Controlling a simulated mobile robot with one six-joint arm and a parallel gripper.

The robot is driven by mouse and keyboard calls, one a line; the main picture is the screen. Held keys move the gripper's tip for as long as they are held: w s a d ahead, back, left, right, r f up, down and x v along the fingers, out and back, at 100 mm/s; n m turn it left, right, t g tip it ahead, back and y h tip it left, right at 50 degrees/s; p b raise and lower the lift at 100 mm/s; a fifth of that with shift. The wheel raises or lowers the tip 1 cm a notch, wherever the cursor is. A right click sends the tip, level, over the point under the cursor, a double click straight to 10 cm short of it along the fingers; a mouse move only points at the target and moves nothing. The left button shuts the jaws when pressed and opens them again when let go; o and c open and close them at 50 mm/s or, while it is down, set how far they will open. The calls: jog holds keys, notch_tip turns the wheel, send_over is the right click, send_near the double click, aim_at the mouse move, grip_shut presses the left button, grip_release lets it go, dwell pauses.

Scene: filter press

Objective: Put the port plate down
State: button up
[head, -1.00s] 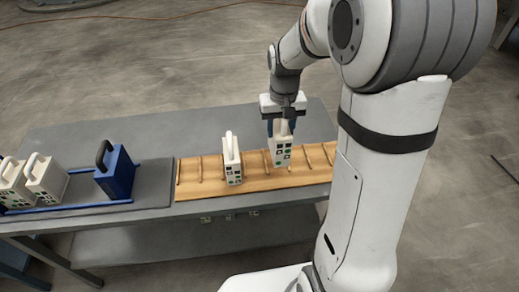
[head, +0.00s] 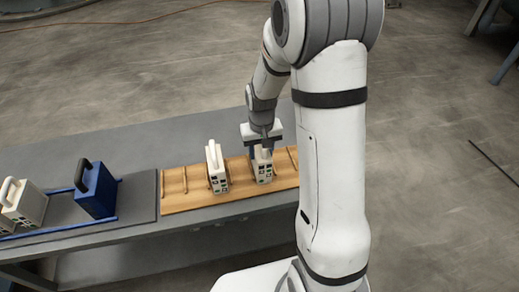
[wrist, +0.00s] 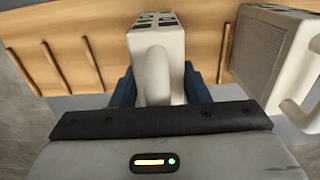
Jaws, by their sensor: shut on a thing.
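The port plate (head: 263,172) is a white block with dark and green squares on its front and a handle on top. It is upright over the wooden rack (head: 188,202), towards its right part. My gripper (head: 263,150) is shut on the plate's handle from above. In the wrist view the plate (wrist: 157,42) stands between my blue fingers (wrist: 157,88). Whether its bottom touches the rack is hidden.
Another white plate (head: 217,170) stands on the rack just left of the held one; it also shows at the right of the wrist view (wrist: 268,45). A blue plate (head: 97,190) and white plates (head: 24,203) stand in a blue-railed holder on the left. Rack slots at the left are free.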

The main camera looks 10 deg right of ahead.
jog(key=shift+r, duration=0.1)
jog(key=o, duration=0.8)
jog(key=shift+f, duration=0.2)
jog(key=o, duration=0.4)
jog(key=shift+r, duration=0.1)
